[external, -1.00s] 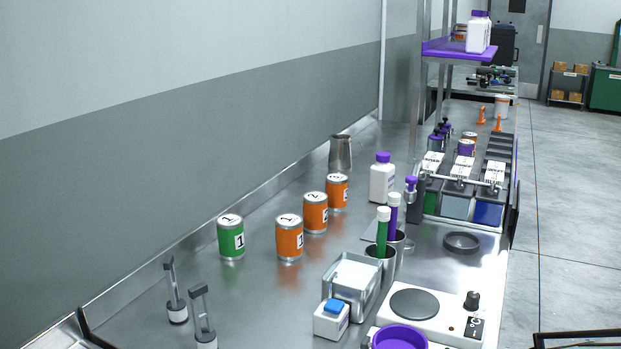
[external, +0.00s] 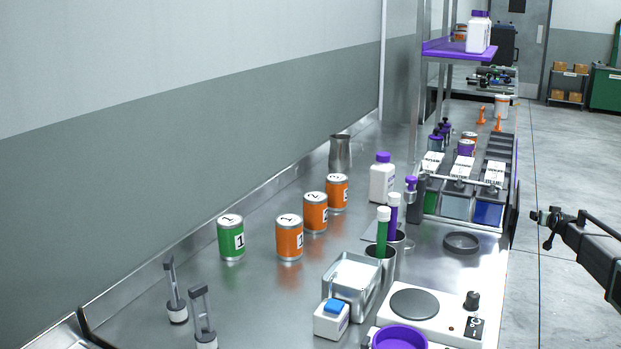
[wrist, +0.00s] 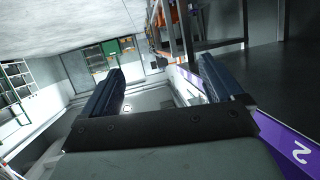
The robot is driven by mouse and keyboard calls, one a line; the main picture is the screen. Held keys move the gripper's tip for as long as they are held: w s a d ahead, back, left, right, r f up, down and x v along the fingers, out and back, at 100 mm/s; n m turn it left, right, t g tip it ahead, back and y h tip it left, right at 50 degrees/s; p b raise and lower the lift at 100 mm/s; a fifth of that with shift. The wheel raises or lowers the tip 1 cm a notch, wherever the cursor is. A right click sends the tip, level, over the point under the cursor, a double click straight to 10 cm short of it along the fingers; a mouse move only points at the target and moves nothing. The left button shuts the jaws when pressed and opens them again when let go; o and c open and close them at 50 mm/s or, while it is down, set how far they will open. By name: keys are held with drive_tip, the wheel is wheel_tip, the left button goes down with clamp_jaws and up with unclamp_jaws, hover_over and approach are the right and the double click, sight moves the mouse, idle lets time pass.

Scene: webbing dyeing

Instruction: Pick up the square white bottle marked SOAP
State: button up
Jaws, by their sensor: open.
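A squat square white bottle with a blue cap (external: 331,319) stands at the front of the steel bench in the external view, beside a metal tray. A taller white bottle with a purple cap (external: 382,180) stands farther back, and white bottles with purple caps (external: 478,35) stand on the purple shelf. No SOAP marking is readable, so I cannot tell which bottle bears it. My gripper (external: 542,230) is at the right, over the floor side of the bench, open and apart from every bottle. In the wrist view my gripper (wrist: 160,82) has its fingers spread with nothing between them.
Orange cans (external: 289,238), a green can (external: 231,238), a metal tray (external: 345,295), cups with tubes (external: 380,265) and a hot plate (external: 425,310) crowd the bench. A rack (external: 460,205) stands at its right edge. Open floor (external: 570,190) lies right of the bench.

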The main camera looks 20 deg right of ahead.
drive_tip(key=w+r+n+t, duration=0.1)
drive_tip(key=w+r, duration=0.2)
drive_tip(key=r, duration=0.4)
drive_tip(key=w+r+n, duration=0.1)
drive_tip(key=w+r, duration=0.2)
drive_tip(key=r, duration=0.4)
drive_tip(key=w+a+r+n+y, duration=0.1)
drive_tip(key=w+a+r, duration=0.4)
drive_tip(key=a+r, duration=0.25)
drive_tip(key=w+a+r+n+y, duration=0.1)
drive_tip(key=w+a+r+y, duration=0.1)
drive_tip(key=w+a+r, duration=0.5)
drive_tip(key=w+a+r+m+g+y, duration=0.1)
drive_tip(key=w+a+r+g+y, duration=0.1)
drive_tip(key=a, duration=1.4)
drive_tip(key=m+g, duration=0.6)
drive_tip(key=g, duration=0.2)
approach(384, 164)
wheel_tip(384, 164, up, 2)
drive_tip(key=w, duration=0.2)
drive_tip(key=shift+h, duration=0.4)
drive_tip(key=x, duration=1.3)
drive_tip(key=shift+s+a+f, duration=0.1)
drive_tip(key=shift+a+f, duration=0.1)
drive_tip(key=shift+f, duration=0.05)
drive_tip(key=c, duration=1.4)
